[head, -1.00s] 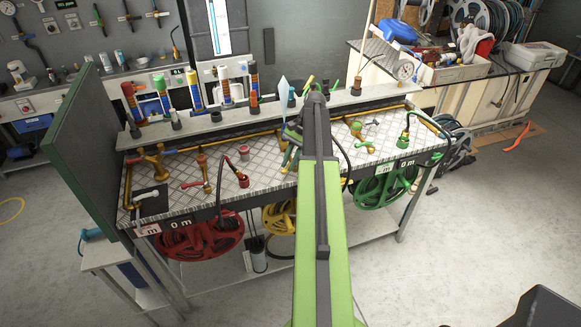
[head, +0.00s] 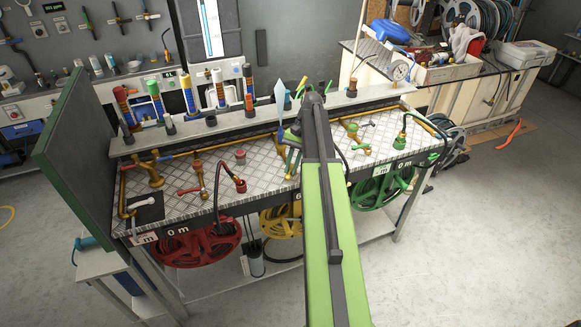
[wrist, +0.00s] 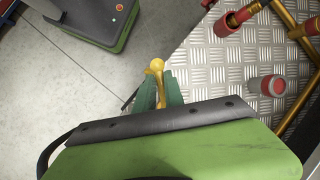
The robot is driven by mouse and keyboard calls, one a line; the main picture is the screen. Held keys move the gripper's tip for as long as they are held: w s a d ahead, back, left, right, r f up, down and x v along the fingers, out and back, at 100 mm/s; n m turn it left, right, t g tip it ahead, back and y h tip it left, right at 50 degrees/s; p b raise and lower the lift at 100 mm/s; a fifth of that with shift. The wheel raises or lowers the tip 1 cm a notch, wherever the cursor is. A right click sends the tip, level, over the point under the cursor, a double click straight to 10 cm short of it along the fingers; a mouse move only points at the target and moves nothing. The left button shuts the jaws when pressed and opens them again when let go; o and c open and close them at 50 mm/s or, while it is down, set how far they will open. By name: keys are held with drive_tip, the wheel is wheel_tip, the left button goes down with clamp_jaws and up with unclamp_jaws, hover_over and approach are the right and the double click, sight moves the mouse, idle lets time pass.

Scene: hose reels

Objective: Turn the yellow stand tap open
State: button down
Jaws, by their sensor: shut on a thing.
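The yellow stand tap (wrist: 157,66) shows in the middle of the wrist view, as a yellow knob and lever piece. My gripper (wrist: 160,90) has its green fingers on both sides of the yellow piece and is shut on it. The lower part of the tap is hidden behind my gripper. In the head view my arm covers most of the tap's place on the bench, above the yellow hose reel (head: 281,222). I cannot tell from these views how far the lever is turned.
The bench's metal plate (head: 265,177) also carries a red-handled tap (head: 190,190), a red fitting (wrist: 268,87) and a green tap (head: 352,130). Colored tubes stand on the rear shelf (head: 215,125). A red reel (head: 200,243) and a green reel (head: 380,188) hang below. Open floor lies in front.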

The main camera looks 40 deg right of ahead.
drive_tip(key=c, duration=1.4)
unclamp_jaws()
drive_tip(key=shift+a+f, duration=0.1)
drive_tip(key=shift+c, duration=0.2)
drive_tip(key=p+v, duration=1.1)
drive_tip(key=v, duration=0.1)
